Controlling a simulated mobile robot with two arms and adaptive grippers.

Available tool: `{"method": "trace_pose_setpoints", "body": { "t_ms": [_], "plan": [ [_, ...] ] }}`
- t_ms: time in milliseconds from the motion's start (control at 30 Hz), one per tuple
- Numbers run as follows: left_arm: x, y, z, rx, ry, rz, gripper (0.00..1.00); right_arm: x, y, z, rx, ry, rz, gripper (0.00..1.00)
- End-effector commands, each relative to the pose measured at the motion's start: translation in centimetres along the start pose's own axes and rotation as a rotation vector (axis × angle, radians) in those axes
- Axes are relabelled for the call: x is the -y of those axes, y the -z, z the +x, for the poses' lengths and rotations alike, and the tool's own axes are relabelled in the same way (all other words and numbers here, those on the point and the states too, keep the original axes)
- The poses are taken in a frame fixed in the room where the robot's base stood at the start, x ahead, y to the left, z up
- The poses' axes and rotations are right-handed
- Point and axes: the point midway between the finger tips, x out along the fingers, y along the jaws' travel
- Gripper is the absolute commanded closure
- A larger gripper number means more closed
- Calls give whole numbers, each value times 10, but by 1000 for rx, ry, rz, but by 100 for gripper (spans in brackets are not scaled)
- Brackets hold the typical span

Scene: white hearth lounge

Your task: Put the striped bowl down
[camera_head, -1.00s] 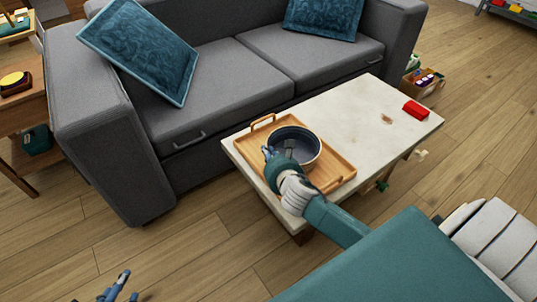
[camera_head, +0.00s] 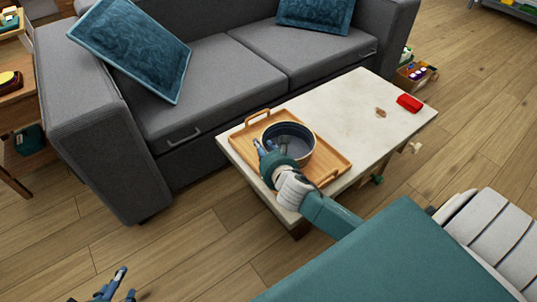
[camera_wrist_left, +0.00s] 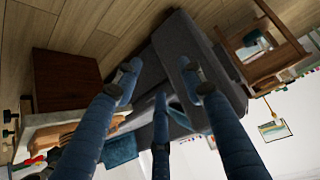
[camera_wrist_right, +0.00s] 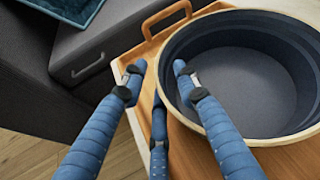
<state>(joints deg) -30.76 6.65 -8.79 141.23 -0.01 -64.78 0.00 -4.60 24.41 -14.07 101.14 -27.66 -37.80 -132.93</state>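The striped bowl (camera_head: 289,137), dark blue with a pale rim, sits upright on the wooden tray (camera_head: 334,168) on the coffee table. My right gripper (camera_head: 264,146) is at the bowl's left side. In the right wrist view my right gripper (camera_wrist_right: 158,72) has its fingers spread, with the rim of the bowl (camera_wrist_right: 250,75) between the fingertips in the picture; I cannot tell whether a finger touches it. Any stripes are hard to make out. My left gripper (camera_head: 114,286) is open and empty over the floor at the lower left, far from the bowl.
The pale table top (camera_head: 345,108) is mostly clear right of the tray, with a red object (camera_head: 409,103) at its far end. A grey sofa (camera_head: 215,80) stands close behind the table. The tray has a raised handle (camera_head: 257,116). Wooden floor lies open in front.

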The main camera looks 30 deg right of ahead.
Motion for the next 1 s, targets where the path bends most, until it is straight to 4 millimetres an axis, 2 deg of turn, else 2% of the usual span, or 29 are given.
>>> {"method": "trace_pose_setpoints", "body": {
  "t_ms": [267, 500, 700, 800, 1000],
  "plan": [
    [6, -56, -18, 229, 13, -6, 60, 0, -1, -30, -1, -2, -2, 70],
    [12, -108, -47, 449, 24, -13, 60, 0, -1, -60, -1, -2, -2, 70],
    [12, -108, -59, 481, 25, -14, 60, 0, 0, -99, -3, -2, -2, 70],
    [12, -107, -60, 480, 25, -14, 60, 0, 0, -110, -1, -2, -2, 70],
    [12, -106, -61, 479, 25, -14, 60, 0, 0, -118, 0, -1, 0, 70]
  ]
}}
